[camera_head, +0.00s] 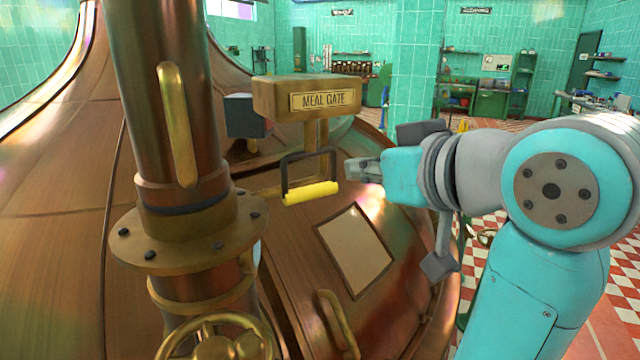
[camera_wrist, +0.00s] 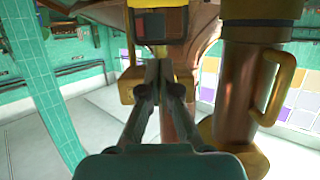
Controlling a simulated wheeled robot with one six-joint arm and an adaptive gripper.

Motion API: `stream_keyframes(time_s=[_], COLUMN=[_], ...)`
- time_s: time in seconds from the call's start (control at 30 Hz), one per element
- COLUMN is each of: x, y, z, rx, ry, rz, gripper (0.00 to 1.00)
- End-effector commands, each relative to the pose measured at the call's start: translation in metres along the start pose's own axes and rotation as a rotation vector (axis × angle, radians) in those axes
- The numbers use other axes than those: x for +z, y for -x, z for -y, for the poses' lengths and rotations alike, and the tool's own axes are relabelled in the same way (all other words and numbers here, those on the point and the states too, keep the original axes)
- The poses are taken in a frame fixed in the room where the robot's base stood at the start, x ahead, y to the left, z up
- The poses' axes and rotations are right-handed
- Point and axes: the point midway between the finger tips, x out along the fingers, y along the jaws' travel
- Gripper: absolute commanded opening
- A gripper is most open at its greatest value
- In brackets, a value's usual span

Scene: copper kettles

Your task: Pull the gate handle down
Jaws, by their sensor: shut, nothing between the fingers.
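The gate handle (camera_head: 311,192) is a black U-shaped frame with a yellow grip across its lower end. It hangs below the brass box labelled MEAL GATE (camera_head: 325,100). My gripper (camera_head: 351,169) is just right of the handle in the head view, its fingers pointing left toward it. The fingers are shut and empty. In the wrist view, the closed fingertips (camera_wrist: 158,66) point away from the camera, with yellow parts (camera_wrist: 131,86) showing on both sides behind them. The fingers hide part of what lies behind, and I cannot tell whether they touch the handle.
A thick copper pipe (camera_head: 165,100) with a brass side handle (camera_head: 178,125) and bolted flange (camera_head: 188,240) stands left. A brass handwheel (camera_head: 215,340) is below it. The copper kettle dome (camera_head: 60,230) fills the left. A dark box (camera_head: 246,117) sits beside the sign. Open tiled floor lies right.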

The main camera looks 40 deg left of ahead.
Motion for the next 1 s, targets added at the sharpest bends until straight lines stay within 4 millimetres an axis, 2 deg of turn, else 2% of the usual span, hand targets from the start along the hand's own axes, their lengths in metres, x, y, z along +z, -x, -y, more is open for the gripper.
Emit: stream_keyframes(time_s=[0.17,0.27,0.7,1.0], x=[0.000,0.000,0.001,0.025], y=[-0.008,-0.021,-0.101,-0.125], z=[0.000,0.001,0.001,0.000], rx=[-0.002,-0.002,-0.002,0.000], ry=[-0.001,-0.002,-0.001,-0.001], rz=[0.000,0.002,0.002,0.001], gripper=[0.00,0.00,0.00,0.00])
